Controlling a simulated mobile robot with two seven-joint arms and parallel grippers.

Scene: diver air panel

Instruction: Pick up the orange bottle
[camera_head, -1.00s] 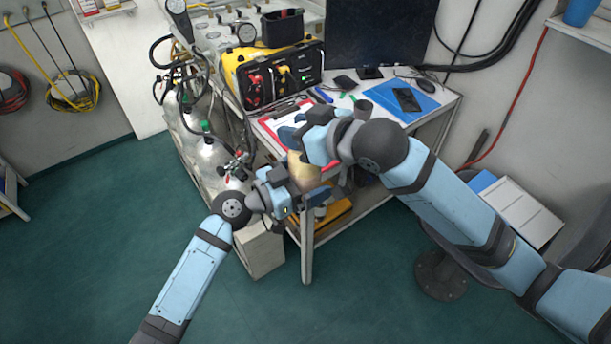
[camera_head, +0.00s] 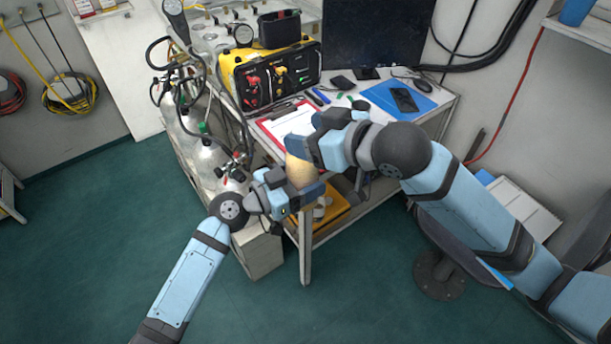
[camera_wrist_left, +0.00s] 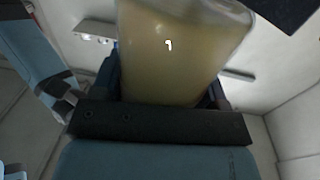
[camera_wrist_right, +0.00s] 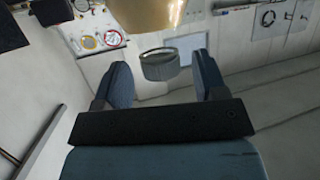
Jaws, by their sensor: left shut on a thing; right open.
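A tan, amber-looking bottle (camera_head: 300,171) is held upright in front of the cart's near corner. My left gripper (camera_head: 297,192) is shut on it from the lower left. In the left wrist view the bottle (camera_wrist_left: 178,55) fills the space between the fingers, with a small white mark on its side. My right gripper (camera_head: 308,148) is open close to the bottle's upper part. In the right wrist view its fingers (camera_wrist_right: 160,82) stand apart, and the bottle (camera_wrist_right: 150,12) shows at the top edge. A grey round thing (camera_wrist_right: 160,65) appears between them; I cannot tell what it is.
The cart top (camera_head: 442,112) holds a yellow-and-black air panel (camera_head: 270,78), a red clipboard (camera_head: 290,122), a blue folder (camera_head: 402,97) and a monitor (camera_head: 372,35). Metal cylinders (camera_head: 207,155) stand at its left. A stool (camera_head: 440,272) stands at the lower right. Open green floor lies in front.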

